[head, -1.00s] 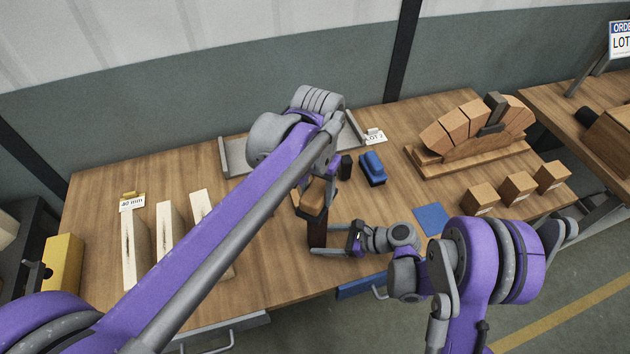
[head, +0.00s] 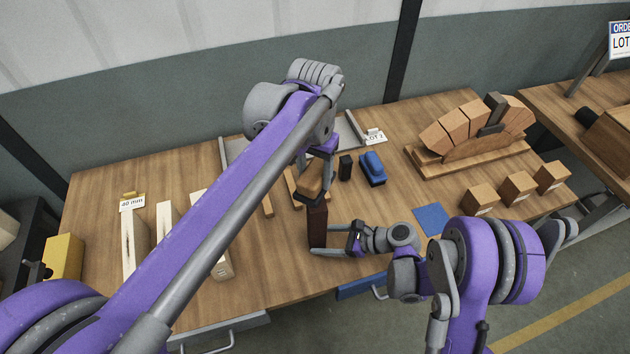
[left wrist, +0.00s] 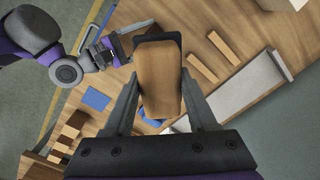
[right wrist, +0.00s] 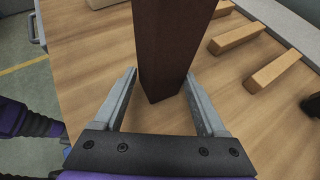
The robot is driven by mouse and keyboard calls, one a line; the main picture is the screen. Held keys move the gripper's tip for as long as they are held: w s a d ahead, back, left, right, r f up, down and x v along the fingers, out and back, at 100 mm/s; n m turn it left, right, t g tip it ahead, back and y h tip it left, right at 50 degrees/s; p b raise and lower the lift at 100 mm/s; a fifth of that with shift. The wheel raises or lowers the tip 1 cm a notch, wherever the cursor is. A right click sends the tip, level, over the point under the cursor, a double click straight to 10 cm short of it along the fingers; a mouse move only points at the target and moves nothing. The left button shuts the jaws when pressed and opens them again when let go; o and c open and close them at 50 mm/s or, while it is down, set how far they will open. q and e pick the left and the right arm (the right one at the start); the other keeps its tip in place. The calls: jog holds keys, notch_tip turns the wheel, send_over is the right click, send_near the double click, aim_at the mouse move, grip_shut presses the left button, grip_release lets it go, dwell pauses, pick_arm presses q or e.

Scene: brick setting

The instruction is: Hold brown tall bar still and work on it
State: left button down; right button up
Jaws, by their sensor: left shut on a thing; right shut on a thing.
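The dark brown tall bar (head: 317,228) stands upright on the table in the head view. It also shows in the right wrist view (right wrist: 165,45), between the two fingers. My right gripper (head: 324,243) is shut on its lower part, from the right. My left gripper (head: 316,165) is shut on a tan wooden block with a dark edge (head: 309,180), at the bar's top. In the left wrist view the tan block (left wrist: 158,80) fills the gap between the fingers. It hides the bar's top, so I cannot tell whether they touch.
Small wooden strips (head: 292,187) lie behind the bar. A black block (head: 345,167) and a blue tool (head: 372,168) are behind right, a blue square (head: 432,219) at right. The table front is mostly clear.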

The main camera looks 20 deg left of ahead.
pick_arm(q)
jog(key=shift+r, duration=2.15)
pick_arm(e)
jog(key=o, duration=0.9)
jog(key=shift+d, duration=0.1)
jog(key=v, duration=1.1)
jog(key=shift+d+r, duration=0.25)
jog(key=shift+d, duration=0.1)
